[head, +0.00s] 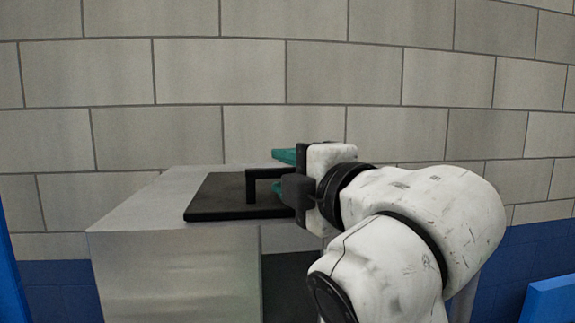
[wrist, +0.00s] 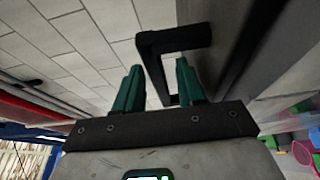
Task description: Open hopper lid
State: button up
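The hopper (head: 180,275) is a grey metal box in the head view. Its black lid (head: 222,200) lies flat on top, with a raised black handle (head: 251,188) on it. My gripper (head: 279,172) is at the handle's right side, its green fingers apart, one higher than the other. In the wrist view the two green fingers of my gripper (wrist: 159,78) are spread, and the black handle (wrist: 178,39) reaches into the gap between them. The fingers do not look closed on it. Part of the handle and the lid's right side are hidden by my gripper.
A grey block wall with a blue lower band (head: 60,285) stands behind the hopper. A blue object (head: 550,300) is at the lower right of the head view. Several coloured items (wrist: 300,140) show small at the wrist view's right edge.

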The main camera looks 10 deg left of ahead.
jog(key=shift+w+a, duration=0.1)
jog(key=shift+c, duration=0.3)
grip_shut()
dwell(0.4)
